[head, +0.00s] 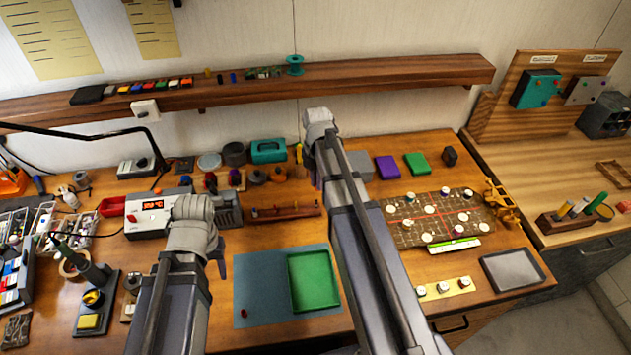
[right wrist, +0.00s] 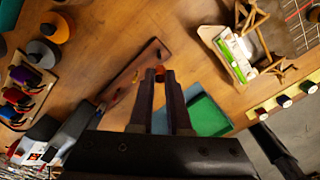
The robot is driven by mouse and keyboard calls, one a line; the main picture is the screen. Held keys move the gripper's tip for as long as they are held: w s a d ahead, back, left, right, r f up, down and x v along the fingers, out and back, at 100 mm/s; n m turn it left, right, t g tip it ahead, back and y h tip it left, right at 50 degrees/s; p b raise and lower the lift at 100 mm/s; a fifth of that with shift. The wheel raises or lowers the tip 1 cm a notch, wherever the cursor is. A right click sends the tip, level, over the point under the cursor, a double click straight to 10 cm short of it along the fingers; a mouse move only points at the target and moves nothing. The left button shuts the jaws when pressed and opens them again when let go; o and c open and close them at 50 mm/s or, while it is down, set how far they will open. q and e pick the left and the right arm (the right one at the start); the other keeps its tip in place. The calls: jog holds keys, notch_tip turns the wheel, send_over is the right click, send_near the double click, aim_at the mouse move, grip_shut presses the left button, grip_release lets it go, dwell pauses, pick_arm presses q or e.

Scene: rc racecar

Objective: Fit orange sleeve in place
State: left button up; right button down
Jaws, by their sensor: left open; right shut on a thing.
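The orange sleeve (right wrist: 159,69) is a small orange piece between the fingertips of my right gripper (right wrist: 160,77), which is shut on it. Only a bit of the sleeve shows beyond the dark fingers. In the head view my right arm hides this gripper and the sleeve. A narrow wooden strip with small posts (head: 285,212) lies on the bench; it also shows in the right wrist view (right wrist: 148,56), just beyond the fingertips. I cannot tell whether the sleeve touches anything. My left gripper (head: 218,262) is open, left of the blue mat, and its fingers are partly hidden.
A green tray (head: 315,280) lies on the blue mat (head: 258,315). A brown board with white discs (head: 408,218) and a grey tray (head: 513,270) are at the right. A soldering station (head: 150,217) stands left of the strip. The bench's left side is crowded.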

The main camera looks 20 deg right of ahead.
pick_arm(q)
jog(key=shift+f+b, duration=1.85)
jog(key=shift+f, duration=0.15)
pick_arm(e)
jog(key=shift+f, duration=2)
pick_arm(q)
jog(key=shift+f+b, duration=0.6)
pick_arm(e)
jog(key=shift+f, duration=0.6)
pick_arm(q)
jog(key=shift+f+b, duration=1.75)
pick_arm(e)
jog(key=shift+f, duration=1.75)
jog(key=shift+c, duration=2)
grip_release()
pick_arm(q)
notch_tip(320, 180, up, 9)
jog(key=p, duration=0.9)
pick_arm(e)
jog(key=shift+r, duration=4.5)
